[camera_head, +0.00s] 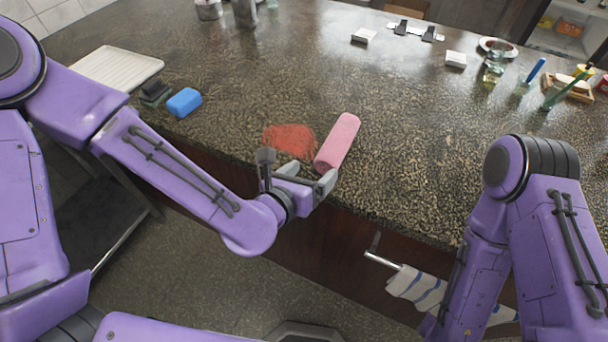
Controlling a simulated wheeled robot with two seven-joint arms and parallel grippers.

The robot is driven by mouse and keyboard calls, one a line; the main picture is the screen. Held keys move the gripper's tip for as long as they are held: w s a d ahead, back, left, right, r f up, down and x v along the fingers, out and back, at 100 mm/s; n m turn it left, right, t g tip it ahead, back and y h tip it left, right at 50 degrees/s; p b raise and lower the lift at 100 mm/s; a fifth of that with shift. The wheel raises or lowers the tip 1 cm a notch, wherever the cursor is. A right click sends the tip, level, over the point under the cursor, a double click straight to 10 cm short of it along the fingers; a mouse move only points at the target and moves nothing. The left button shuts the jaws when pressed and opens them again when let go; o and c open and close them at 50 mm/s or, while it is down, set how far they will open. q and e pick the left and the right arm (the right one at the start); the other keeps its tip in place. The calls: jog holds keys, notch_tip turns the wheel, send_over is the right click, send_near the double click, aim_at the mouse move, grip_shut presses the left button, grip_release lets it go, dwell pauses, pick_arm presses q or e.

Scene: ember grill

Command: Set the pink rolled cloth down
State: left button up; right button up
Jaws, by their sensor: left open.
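The pink rolled cloth (338,140) lies on the dark speckled counter (410,165) near its front edge, with its long side slanting away from me. My left gripper (308,178) is at the cloth's near end, over the counter edge. Its fingers are apart, and one fingertip is close to the near end of the roll; I cannot tell whether it touches. Nothing shows held between the fingers. My right arm comes in at the right, but its gripper is not visible.
A red powdery patch (290,139) lies left of the cloth. A blue block (184,102) and a white ribbed tray (119,69) are farther left. Glasses and a wooden tray (567,87) stand at the right back. A striped towel (416,288) hangs below the counter. Counter right of the cloth is clear.

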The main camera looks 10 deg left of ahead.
pick_arm(q)
jog(key=p+v, duration=0.3)
jog(key=p, duration=0.4)
jog(key=shift+s+r, duration=0.2)
jog(key=shift+r, duration=0.05)
jog(key=shift+a+f, duration=0.1)
jog(key=s+a+f+m+g+y, duration=0.2)
jog(key=s+a+f+m, duration=0.25)
jog(key=f+m, duration=0.25)
jog(key=s+a+f+m+g+y, duration=0.2)
jog(key=s+a+f+m+g, duration=0.15)
jog(key=a+f+m, duration=0.3)
jog(key=s+a+f+m+g+y, duration=0.2)
jog(key=s+a+f+m, duration=0.1)
jog(key=s+a+m, duration=0.2)
jog(key=s+a+f+m+g+y, duration=0.1)
jog(key=s+a+f+m+y, duration=0.2)
jog(key=s+a+m, duration=0.3)
jog(key=a+m, duration=0.2)
jog(key=m, duration=0.1)
jog(key=shift+a+f+g, duration=0.3)
jog(key=shift+g, duration=0.05)
